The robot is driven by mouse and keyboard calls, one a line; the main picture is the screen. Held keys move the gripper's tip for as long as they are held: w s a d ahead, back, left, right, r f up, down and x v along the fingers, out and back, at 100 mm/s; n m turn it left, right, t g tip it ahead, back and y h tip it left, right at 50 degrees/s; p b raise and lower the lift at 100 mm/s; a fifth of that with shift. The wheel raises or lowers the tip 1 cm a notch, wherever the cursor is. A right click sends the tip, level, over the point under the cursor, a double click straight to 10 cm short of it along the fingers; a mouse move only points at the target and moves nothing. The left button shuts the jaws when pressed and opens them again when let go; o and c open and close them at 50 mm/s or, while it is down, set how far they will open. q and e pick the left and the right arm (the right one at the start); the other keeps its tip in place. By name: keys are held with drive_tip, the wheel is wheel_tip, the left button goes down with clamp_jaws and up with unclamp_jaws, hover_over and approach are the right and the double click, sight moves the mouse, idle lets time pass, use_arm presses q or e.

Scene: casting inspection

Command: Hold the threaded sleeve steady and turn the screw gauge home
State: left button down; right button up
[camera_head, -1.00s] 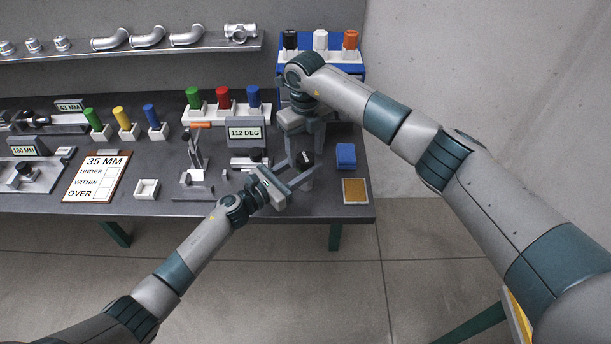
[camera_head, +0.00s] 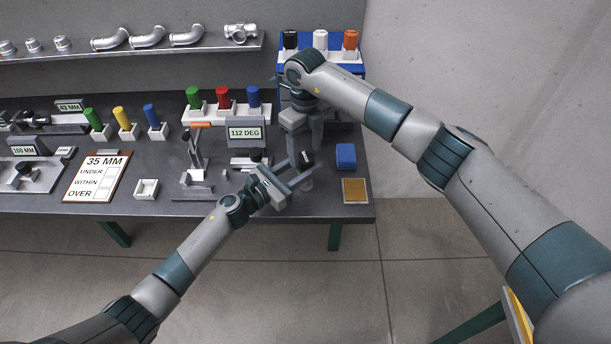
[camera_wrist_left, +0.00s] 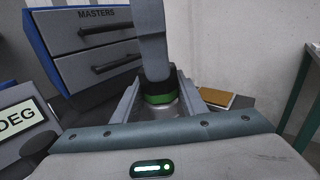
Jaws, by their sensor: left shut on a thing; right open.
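The threaded sleeve (camera_wrist_left: 168,110) is a pale grey cylinder standing upright near the table's right front; it also shows in the head view (camera_head: 306,184). My left gripper (camera_head: 304,176) is shut on it, with one finger on each side. The screw gauge (camera_wrist_left: 159,91), with a green band and a dark top, sits upright at the sleeve's upper end. Its black top (camera_head: 306,158) shows in the head view. My right gripper (camera_head: 305,140) is open, pointing down just above and around the gauge top. One of its fingers hides part of the gauge in the left wrist view.
A blue block (camera_head: 346,156) and a tan pad (camera_head: 355,191) lie to the right. The 112 DEG display (camera_head: 245,132) stands to the left, behind a fixture with a black knob (camera_head: 256,155). The grey MASTERS drawers (camera_wrist_left: 97,48) stand behind the grippers.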

sight(306, 157)
drive_tip(key=shift+f, duration=2.95)
drive_tip(key=c, duration=1.1)
drive_tip(key=shift+m, duration=1.5)
drive_tip(key=o, duration=1.2)
